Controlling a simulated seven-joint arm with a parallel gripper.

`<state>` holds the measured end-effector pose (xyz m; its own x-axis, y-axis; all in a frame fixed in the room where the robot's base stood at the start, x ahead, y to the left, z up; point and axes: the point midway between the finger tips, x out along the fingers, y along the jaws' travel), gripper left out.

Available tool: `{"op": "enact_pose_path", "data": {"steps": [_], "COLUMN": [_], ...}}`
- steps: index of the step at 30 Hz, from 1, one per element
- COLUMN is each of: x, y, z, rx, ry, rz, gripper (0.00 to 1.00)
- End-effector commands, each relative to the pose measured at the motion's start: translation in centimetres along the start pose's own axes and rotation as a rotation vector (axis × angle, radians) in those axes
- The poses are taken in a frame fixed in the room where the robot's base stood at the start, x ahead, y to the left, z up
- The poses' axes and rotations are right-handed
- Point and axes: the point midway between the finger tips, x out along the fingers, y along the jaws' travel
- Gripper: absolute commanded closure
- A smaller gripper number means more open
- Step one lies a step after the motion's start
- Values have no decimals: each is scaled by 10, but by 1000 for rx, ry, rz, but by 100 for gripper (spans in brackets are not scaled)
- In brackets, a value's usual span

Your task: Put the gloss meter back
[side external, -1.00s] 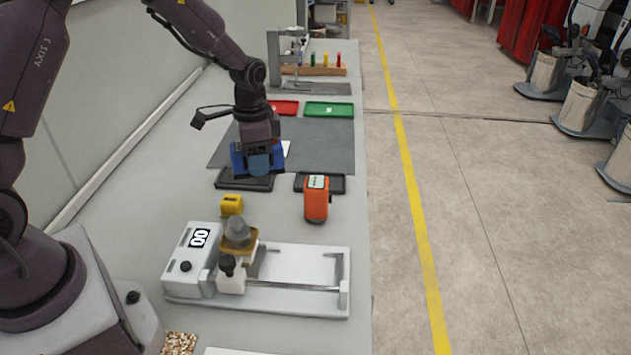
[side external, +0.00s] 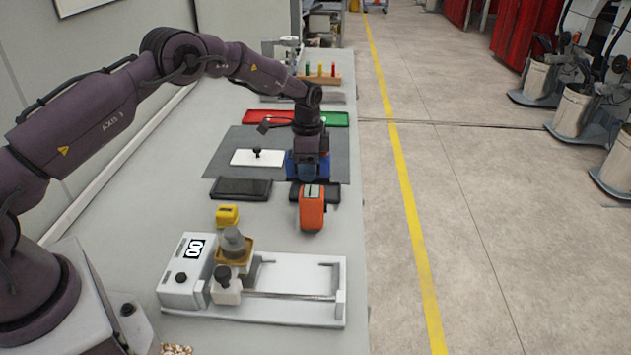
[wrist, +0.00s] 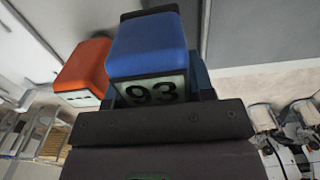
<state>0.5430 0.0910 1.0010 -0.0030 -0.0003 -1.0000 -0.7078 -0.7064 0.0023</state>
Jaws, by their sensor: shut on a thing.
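A blue meter (side external: 297,167), apparently the gloss meter, is held in my gripper (side external: 308,157). In the wrist view my gripper (wrist: 160,85) is shut on the same blue meter (wrist: 150,45), whose display reads 93. In the side view the meter is at the near right of the grey mat, just behind the right black tray (side external: 331,192). I cannot tell its height above the surface. The left black tray (side external: 240,188) looks empty. An orange meter (side external: 312,212) stands at the front of the right tray and partly hides it; it also shows in the wrist view (wrist: 85,65).
A red tray (side external: 278,118) and a green tray (side external: 330,118) are behind. The white coater (side external: 290,311) and a yellow block (side external: 227,214) are nearer. The bench's right edge is close.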

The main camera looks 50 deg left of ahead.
Motion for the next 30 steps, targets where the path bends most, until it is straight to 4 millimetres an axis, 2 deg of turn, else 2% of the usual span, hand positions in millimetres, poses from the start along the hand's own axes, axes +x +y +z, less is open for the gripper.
{"op": "enact_pose_path", "data": {"steps": [3,14,18,21,30], "x": [15,30,51,58,60], "y": [-10,-21,-21,-22,-22], "z": [-7,-15,-15,-16,-16], "rx": [0,-1,-1,-1,-1], "ry": [2,3,1,3,3], "rz": [-3,-3,-1,-3,-4], "gripper": [90,90,90,90,90]}}
